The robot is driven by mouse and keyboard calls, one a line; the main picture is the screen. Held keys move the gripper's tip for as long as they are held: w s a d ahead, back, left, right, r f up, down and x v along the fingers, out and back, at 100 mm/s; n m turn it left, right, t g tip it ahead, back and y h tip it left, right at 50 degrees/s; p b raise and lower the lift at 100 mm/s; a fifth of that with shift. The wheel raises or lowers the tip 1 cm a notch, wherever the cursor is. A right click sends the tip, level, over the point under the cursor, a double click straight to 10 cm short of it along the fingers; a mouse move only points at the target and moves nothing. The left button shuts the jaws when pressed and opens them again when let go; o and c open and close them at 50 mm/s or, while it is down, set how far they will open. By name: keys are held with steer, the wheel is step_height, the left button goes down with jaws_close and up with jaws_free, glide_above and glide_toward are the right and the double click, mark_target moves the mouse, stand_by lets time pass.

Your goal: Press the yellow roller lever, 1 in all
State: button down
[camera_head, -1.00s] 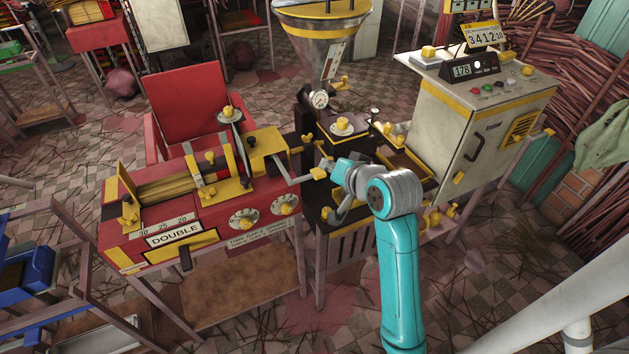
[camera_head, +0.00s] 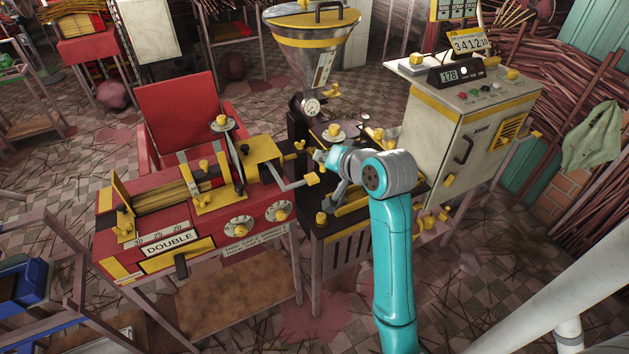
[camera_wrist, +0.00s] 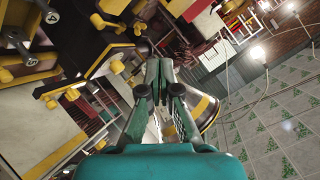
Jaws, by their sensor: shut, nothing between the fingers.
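A yellow-ended lever (camera_head: 312,178) on a bent grey arm sticks out from the right end of the red machine (camera_head: 205,236). It looks like the roller lever, but I cannot be sure. My gripper (camera_head: 321,157) is just above and right of that yellow end in the head view, apart from it in the picture; depth and contact are unclear. In the wrist view my gripper (camera_wrist: 153,50) is shut and empty, with its dark fingertips close together. Yellow knobs and handles (camera_wrist: 72,95) show to its left there; I cannot tell which is the lever.
A black extruder with a steel hopper (camera_head: 312,50) and a gauge stands behind my gripper. A cream control cabinet (camera_head: 440,130) with a display stands to the right. Yellow-knobbed dials (camera_head: 238,225) sit on the red machine's front. Open tiled floor (camera_head: 480,290) lies at the lower right.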

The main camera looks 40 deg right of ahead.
mark_target(314, 179)
step_height(314, 179, down, 7)
steer(key=w, duration=0.2)
steer(key=shift+d+f, duration=0.15)
steer(key=shift+d, duration=0.15)
steer(key=shift+f, duration=0.1)
stand_by(1.3)
steer(key=shift+f, duration=0.3)
steer(key=shift+w+d+f, duration=0.1)
steer(key=shift+w+f, duration=0.1)
steer(key=shift+f, duration=0.4)
steer(key=shift+w+f, duration=0.15)
steer(key=shift+f, duration=0.4)
stand_by(1.5)
steer(key=shift+r, duration=0.1)
stand_by(0.4)
steer(key=shift+s+r, duration=0.2)
steer(key=shift+r, duration=0.55)
steer(key=shift+s+r, duration=0.2)
steer(key=shift+r, duration=0.5)
steer(key=shift+r, duration=0.1)
steer(key=shift+s+a+r, duration=0.1)
steer(key=shift+s+r, duration=0.1)
steer(key=shift+r, duration=0.55)
steer(key=shift+s+a+r, duration=0.1)
steer(key=shift+s+r, duration=0.15)
steer(key=shift+r, duration=0.55)
steer(key=shift+s+a+r, duration=0.1)
steer(key=shift+s+r, duration=0.1)
steer(key=shift+r, duration=0.55)
